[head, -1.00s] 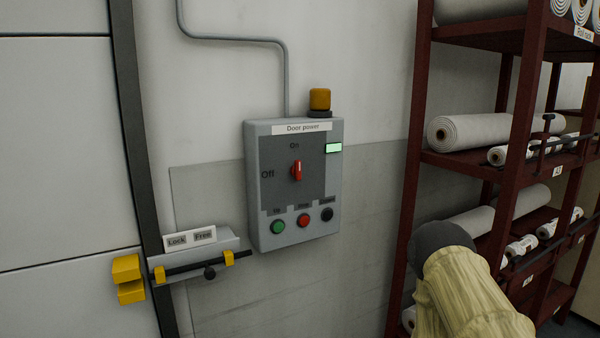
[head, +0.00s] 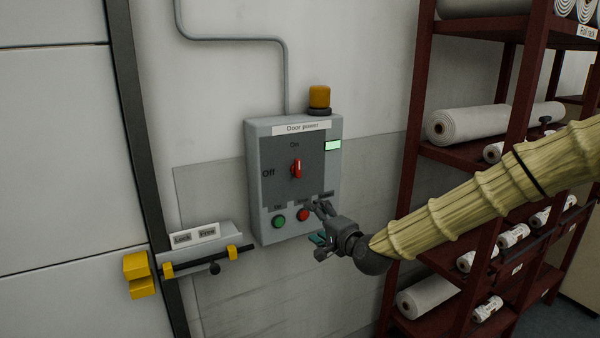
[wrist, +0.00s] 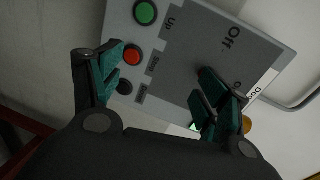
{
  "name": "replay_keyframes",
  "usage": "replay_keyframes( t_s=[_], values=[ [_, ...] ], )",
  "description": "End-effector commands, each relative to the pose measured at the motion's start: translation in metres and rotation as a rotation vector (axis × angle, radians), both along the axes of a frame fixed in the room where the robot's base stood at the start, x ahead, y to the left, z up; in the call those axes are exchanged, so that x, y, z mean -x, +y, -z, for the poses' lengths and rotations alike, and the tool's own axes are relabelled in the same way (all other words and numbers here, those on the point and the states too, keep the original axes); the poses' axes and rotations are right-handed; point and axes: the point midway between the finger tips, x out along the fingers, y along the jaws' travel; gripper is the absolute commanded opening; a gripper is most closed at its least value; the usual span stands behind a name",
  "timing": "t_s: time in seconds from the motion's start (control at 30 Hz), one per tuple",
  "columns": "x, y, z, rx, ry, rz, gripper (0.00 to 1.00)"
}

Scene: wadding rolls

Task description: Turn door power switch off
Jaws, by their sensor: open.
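The grey door power box (head: 252,190) hangs on the wall, labelled "Door power". Its red rotary switch (head: 296,169) stands upright, towards "On"; "Off" is printed to its left. My gripper (head: 318,221) is in front of the box's lower right corner, below and right of the switch, and looks empty. In the wrist view its teal-padded fingers (wrist: 160,90) are spread apart before the tilted box (wrist: 185,50). The black button is hidden by my gripper in the head view.
A green button (head: 279,221) and a red button (head: 303,215) sit below the switch. An amber lamp (head: 319,97) tops the box. A lock bar (head: 208,261) is at lower left. A dark red rack (head: 455,155) with white rolls stands right.

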Motion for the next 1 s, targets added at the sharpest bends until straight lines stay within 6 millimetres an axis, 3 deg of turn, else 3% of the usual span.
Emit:
replay_keyframes(
  t_s=[0.03,0.1,0.23,0.47,1.0],
  values=[
    [-0.008,-0.002,-0.033,-0.040,-0.030,0.008,0.76],
    [-0.016,-0.004,-0.064,-0.087,-0.059,0.014,0.76],
    [-0.022,-0.005,-0.098,-0.136,-0.090,0.017,0.76],
    [-0.035,0.001,-0.106,-0.147,-0.097,0.018,0.76],
    [-0.105,0.039,-0.105,-0.145,-0.096,0.017,0.76]
  ],
)
